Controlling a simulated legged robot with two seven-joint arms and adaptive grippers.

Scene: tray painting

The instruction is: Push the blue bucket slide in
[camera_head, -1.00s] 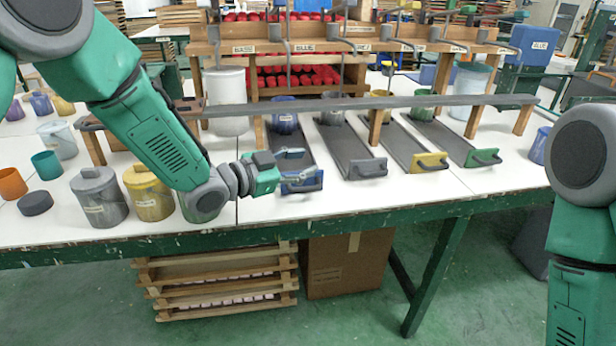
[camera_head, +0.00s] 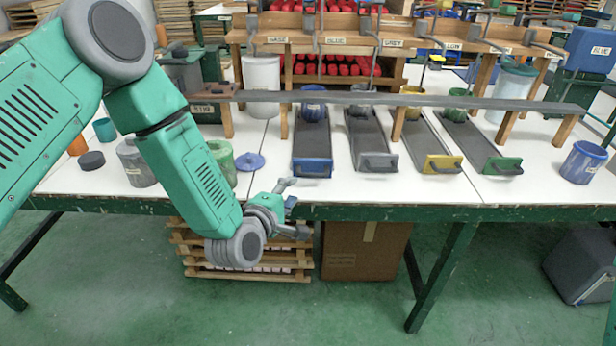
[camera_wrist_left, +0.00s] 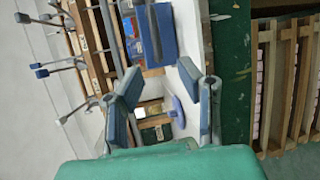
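The blue bucket (camera_head: 313,106) stands at the back of the blue slide (camera_head: 312,150), by the grey crossbar. The slide's blue front end lies on the white table top, close to level with the grey slide's front end. My left gripper (camera_head: 291,208) is open and empty in front of the table edge, below and apart from the blue slide. In the left wrist view its two fingers (camera_wrist_left: 167,108) are spread, with the blue slide's front (camera_wrist_left: 154,36) beyond them and nothing between the pads. My right gripper is outside both views.
Grey (camera_head: 370,140), yellow (camera_head: 430,145) and green (camera_head: 480,145) slides lie to the right. A blue lid (camera_head: 249,162), a green container (camera_head: 222,160) and a grey container (camera_head: 135,165) stand left. Another blue bucket (camera_head: 583,162) is far right. The table edge (camera_head: 400,212) lies near my gripper.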

